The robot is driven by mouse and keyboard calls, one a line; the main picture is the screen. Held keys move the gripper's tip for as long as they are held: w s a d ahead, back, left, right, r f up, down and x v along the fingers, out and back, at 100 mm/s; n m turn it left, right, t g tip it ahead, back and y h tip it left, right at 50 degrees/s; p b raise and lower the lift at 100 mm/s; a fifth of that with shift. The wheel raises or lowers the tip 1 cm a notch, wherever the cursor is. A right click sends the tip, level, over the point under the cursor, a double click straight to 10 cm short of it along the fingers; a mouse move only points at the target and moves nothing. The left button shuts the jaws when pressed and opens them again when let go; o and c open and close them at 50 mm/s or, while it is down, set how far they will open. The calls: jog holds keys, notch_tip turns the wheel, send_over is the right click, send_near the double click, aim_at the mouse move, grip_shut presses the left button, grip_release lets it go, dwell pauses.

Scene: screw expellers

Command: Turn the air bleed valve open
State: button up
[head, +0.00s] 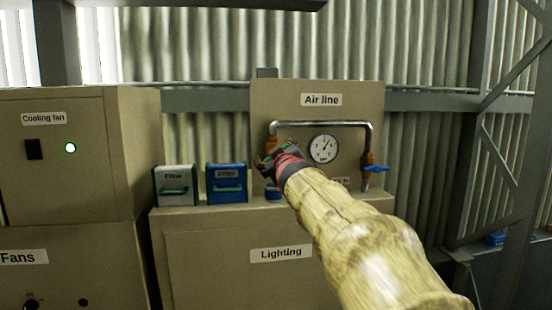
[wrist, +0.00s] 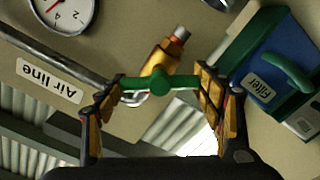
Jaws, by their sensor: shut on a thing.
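The air line panel (head: 350,98) carries a metal pipe (head: 320,124) with a brass valve at each end. My gripper (head: 266,163) is at the left valve and hides most of it in the head view. In the wrist view, my gripper (wrist: 158,86) is shut on a green valve handle (wrist: 172,83), with one finger at each end of it. The handle sits across a brass valve body (wrist: 158,58). The right valve has a blue handle (head: 376,169) and stands apart from my gripper. I cannot read which valve is labelled as the bleed.
A round gauge (head: 323,149) is between the valves. A white-and-green filter box (head: 175,186) and a blue filter box (head: 227,183) stand left of my gripper on the lighting cabinet (head: 205,255). The cooling fan box (head: 80,160) is further left.

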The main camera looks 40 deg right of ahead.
jog(key=n+b, duration=0.1)
jog(key=n, duration=0.4)
jog(key=shift+a+f+n, duration=0.1)
jog(key=shift+n, duration=0.2)
jog(key=n, duration=0.5)
jog(key=shift+f+b, duration=0.1)
jog(key=shift+b, duration=0.2)
jog(key=o, duration=1.2)
jog(key=v, duration=1.2)
